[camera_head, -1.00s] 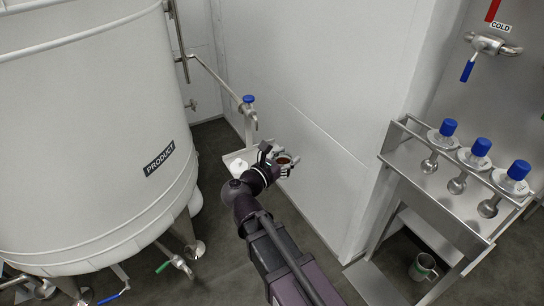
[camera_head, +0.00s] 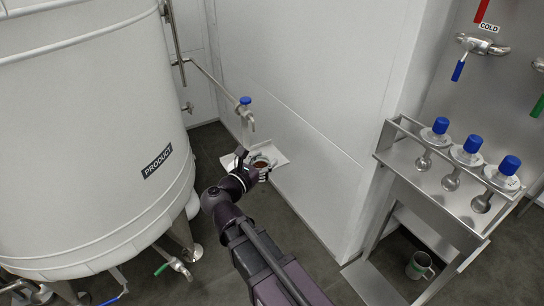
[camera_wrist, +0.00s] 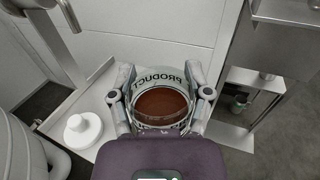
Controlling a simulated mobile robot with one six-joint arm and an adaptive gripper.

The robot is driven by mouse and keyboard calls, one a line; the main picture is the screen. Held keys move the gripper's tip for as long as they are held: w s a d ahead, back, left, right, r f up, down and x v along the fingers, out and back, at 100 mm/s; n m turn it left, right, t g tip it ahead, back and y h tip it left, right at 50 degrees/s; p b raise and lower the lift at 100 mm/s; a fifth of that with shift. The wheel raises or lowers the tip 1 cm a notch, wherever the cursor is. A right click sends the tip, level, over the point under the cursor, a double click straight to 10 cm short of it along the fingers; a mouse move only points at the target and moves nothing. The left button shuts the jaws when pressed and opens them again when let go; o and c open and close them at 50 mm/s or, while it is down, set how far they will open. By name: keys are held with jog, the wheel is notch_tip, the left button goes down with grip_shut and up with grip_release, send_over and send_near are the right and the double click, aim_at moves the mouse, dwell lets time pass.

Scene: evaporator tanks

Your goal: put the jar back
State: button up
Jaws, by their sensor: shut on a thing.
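The jar (camera_wrist: 161,102) is glass with dark brown contents and a label reading PRODUCT; its top is open. My gripper (camera_wrist: 163,88) is shut around the jar's sides, and the jar looks upright. In the head view the jar (camera_head: 262,164) sits in my gripper (camera_head: 262,170) over or on the small white wall shelf (camera_head: 283,158), below the blue-handled tap (camera_head: 246,112). I cannot tell whether the jar's base touches the shelf. In the wrist view a white lid-like piece (camera_wrist: 82,129) with a raised knob lies on the shelf left of the jar.
The large white PRODUCT tank (camera_head: 80,130) stands at left. A steel rack (camera_head: 410,165) with several blue-topped items is at right, and a mug (camera_head: 420,265) stands on its lower shelf. The floor between tank and rack is open.

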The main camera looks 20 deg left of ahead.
jog(key=d, duration=0.1)
jog(key=w+d, duration=0.1)
jog(key=d, duration=0.3)
jog(key=shift+w+d+r, duration=0.15)
jog(key=shift+w+d, duration=0.1)
jog(key=shift+w, duration=0.05)
jog(key=w+a, duration=0.2)
jog(key=w, duration=0.2)
jog(key=w+a+f+b, duration=0.1)
jog(key=w+a, duration=0.2)
jog(key=w, duration=0.2)
jog(key=w+a, duration=0.2)
jog(key=w, duration=0.3)
jog(key=shift+w+a+f, duration=0.1)
jog(key=shift+a+f, duration=0.1)
jog(key=shift+f, duration=0.05)
jog(key=shift+f, duration=0.1)
jog(key=shift+f+b, duration=1.65)
jog(key=shift+b, duration=0.25)
jog(key=shift+f, duration=0.15)
jog(key=o, duration=1.3)
